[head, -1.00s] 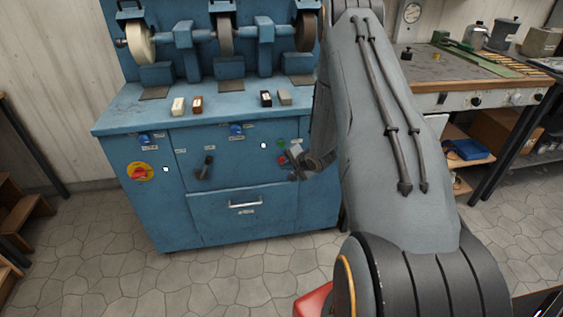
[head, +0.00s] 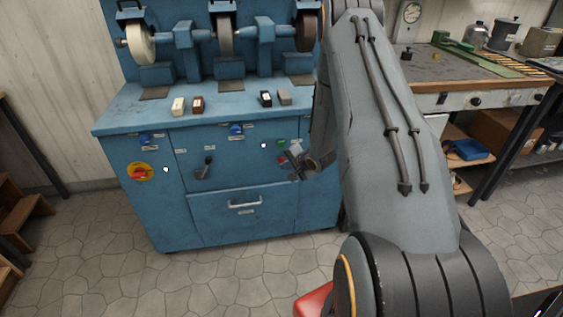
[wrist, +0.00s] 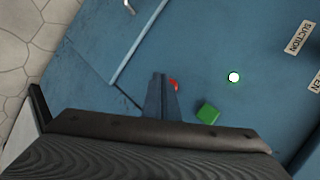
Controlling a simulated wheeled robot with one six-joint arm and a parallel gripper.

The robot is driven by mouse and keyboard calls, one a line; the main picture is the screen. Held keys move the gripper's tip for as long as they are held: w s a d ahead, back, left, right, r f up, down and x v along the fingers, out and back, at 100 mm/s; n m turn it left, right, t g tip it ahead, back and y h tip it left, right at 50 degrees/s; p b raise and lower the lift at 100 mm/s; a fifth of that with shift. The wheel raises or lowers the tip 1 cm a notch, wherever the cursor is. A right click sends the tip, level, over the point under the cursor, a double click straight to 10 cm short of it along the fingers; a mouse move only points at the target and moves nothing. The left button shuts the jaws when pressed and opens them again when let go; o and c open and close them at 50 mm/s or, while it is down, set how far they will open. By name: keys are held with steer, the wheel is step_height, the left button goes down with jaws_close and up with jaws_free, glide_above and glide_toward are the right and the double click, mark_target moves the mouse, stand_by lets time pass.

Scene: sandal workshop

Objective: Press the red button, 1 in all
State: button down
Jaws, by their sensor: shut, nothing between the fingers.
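The red button (wrist: 174,85) is on the blue machine's front panel. In the wrist view it shows as a small red patch, partly hidden by my fingertips. My gripper (wrist: 160,78) is shut and empty, with its tips right beside the button; I cannot tell whether they touch it. In the head view my gripper (head: 290,161) is at the right part of the panel and covers most of the button. A green button (wrist: 208,112) sits next to the red one; it also shows in the head view (head: 281,142).
The blue grinding machine (head: 240,222) carries a yellow-and-red rotary switch (head: 140,171), a black lever (head: 204,168) and a drawer handle (head: 245,204). A lit white lamp (wrist: 234,77) is near the buttons. A workbench (head: 470,97) stands at right.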

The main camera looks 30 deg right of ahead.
steer(key=shift+w, duration=0.1)
steer(key=shift+w+d, duration=0.15)
steer(key=shift+w, duration=0.15)
steer(key=shift+w+d, duration=0.1)
steer(key=shift+w, duration=0.35)
stand_by(0.9)
steer(key=shift+s, duration=0.2)
steer(key=shift+s+a+p, duration=0.2)
steer(key=shift+s+p, duration=0.2)
steer(key=shift+s, duration=0.25)
steer(key=shift+s, duration=0.1)
steer(key=shift+s+a+p, duration=0.25)
steer(key=shift+s+p, duration=0.15)
steer(key=shift+s, duration=0.35)
steer(key=shift+s+a+p, duration=0.2)
steer(key=shift+s+p, duration=0.25)
steer(key=shift+s, duration=0.35)
steer(key=shift+s+a+p, duration=0.25)
steer(key=shift+s+p, duration=0.15)
steer(key=shift+s, duration=0.35)
